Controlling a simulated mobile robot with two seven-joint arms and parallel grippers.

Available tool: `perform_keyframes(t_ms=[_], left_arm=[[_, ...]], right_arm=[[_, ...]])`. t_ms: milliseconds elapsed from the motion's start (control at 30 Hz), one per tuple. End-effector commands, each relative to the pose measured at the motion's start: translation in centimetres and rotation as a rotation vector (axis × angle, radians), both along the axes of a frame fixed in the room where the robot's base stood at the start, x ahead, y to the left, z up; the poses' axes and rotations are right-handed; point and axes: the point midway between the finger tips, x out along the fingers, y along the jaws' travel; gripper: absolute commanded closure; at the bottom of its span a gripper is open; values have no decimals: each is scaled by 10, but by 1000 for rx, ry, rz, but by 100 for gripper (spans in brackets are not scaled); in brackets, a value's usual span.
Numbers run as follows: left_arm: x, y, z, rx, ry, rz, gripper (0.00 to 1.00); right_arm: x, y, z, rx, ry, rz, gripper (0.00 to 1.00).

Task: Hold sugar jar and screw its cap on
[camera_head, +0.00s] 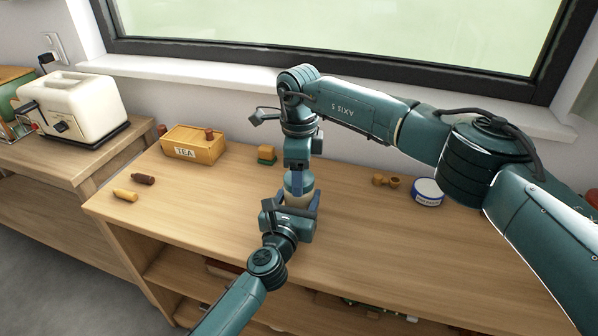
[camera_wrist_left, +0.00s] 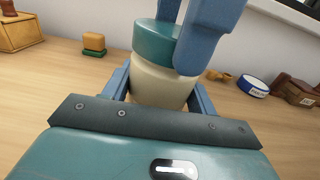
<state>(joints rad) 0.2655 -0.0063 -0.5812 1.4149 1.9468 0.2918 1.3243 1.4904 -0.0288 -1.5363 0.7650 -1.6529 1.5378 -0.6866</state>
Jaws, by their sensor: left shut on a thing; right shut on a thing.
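The sugar jar (camera_wrist_left: 158,84) is cream-coloured and stands upright on the wooden counter; it also shows in the head view (camera_head: 298,199). My left gripper (camera_head: 292,203) is shut around the jar's body from the front, one finger on each side in the left wrist view (camera_wrist_left: 160,92). The teal cap (camera_wrist_left: 156,42) sits at the top of the jar. My right gripper (camera_head: 298,180) comes down from above and is shut on the cap, its blue fingers (camera_wrist_left: 208,38) partly covering it. I cannot tell how tightly the cap sits.
A wooden TEA box (camera_head: 192,146) and a small green-and-yellow block (camera_head: 266,154) stand to the left. A blue-and-white round tin (camera_head: 428,192) and small brown pieces (camera_head: 385,180) lie to the right. A toaster (camera_head: 72,108) is on the left counter.

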Motion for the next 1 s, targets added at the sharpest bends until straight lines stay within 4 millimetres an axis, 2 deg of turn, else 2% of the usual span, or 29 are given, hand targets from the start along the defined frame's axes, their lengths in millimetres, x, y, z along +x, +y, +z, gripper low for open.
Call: perform_keyframes(t_ms=[600, 733, 900, 933, 1000], left_arm=[[0, 1, 0, -1, 1, 2, 100], [0, 1, 0, -1, 1, 2, 100], [0, 1, 0, -1, 1, 2, 100], [0, 1, 0, -1, 1, 2, 100], [0, 1, 0, -1, 1, 2, 100]], right_arm=[[0, 0, -1, 0, 1, -1407, 70], [0, 1, -1, 0, 1, -1632, 70], [0, 1, -1, 0, 1, -1642, 70], [0, 1, -1, 0, 1, -1642, 40], [0, 1, -1, 0, 1, -1641, 34]])
